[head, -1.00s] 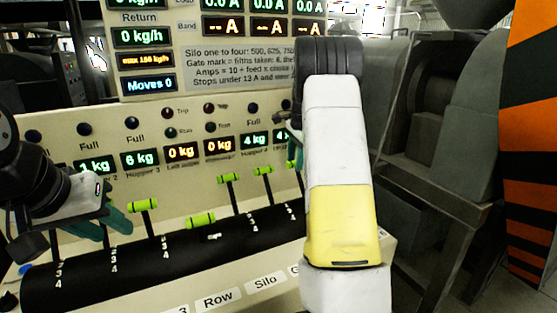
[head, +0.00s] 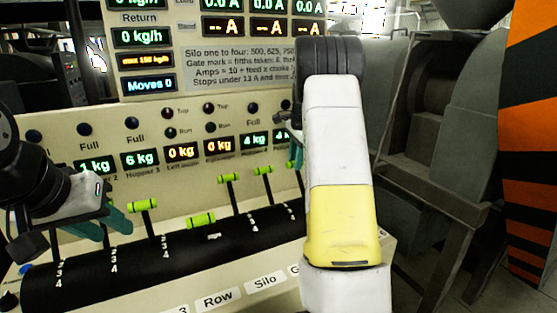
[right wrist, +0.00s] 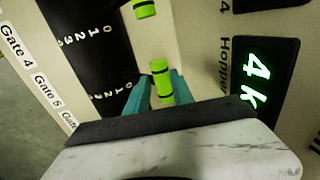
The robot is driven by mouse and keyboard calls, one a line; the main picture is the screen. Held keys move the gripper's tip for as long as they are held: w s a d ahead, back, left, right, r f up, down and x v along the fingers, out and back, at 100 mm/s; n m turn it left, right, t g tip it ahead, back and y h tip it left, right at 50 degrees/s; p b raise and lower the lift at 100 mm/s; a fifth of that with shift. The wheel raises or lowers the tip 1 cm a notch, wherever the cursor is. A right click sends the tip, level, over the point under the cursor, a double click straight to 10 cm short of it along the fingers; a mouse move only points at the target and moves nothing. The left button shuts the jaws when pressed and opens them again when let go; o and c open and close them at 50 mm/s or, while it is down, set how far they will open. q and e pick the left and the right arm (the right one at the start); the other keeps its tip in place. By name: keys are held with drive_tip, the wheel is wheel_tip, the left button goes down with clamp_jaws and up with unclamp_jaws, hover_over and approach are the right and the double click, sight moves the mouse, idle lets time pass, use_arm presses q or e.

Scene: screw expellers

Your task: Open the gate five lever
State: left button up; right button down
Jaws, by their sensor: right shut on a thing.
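A green-handled lever (right wrist: 160,82) stands between the teal fingers of my right gripper (right wrist: 152,92) in the right wrist view. The fingers are shut on it. It lines up with the Gate 5 label (right wrist: 47,92), so it appears to be the gate five lever. In the head view my right forearm hides most of this gripper and the lever; only a bit of teal finger shows beside the arm. My left gripper (head: 102,230) is at the left of the panel, its teal fingers apart near the left-hand levers. I see nothing clearly held in it.
Another green lever (right wrist: 145,8) stands close to the held one. Several more green-handled levers, such as this one (head: 201,220), rise from the black slotted strip (head: 190,258). Lit displays (head: 181,153) sit above them. An orange-and-black striped post (head: 530,140) is at the far right.

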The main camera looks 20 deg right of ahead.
drive_tip(key=shift+w+a+r, duration=0.2)
drive_tip(key=shift+w+a, duration=0.05)
idle(0.5)
drive_tip(key=shift+s+r, duration=0.1)
drive_tip(key=shift+s+t, duration=0.1)
drive_tip(key=shift+t, duration=0.2)
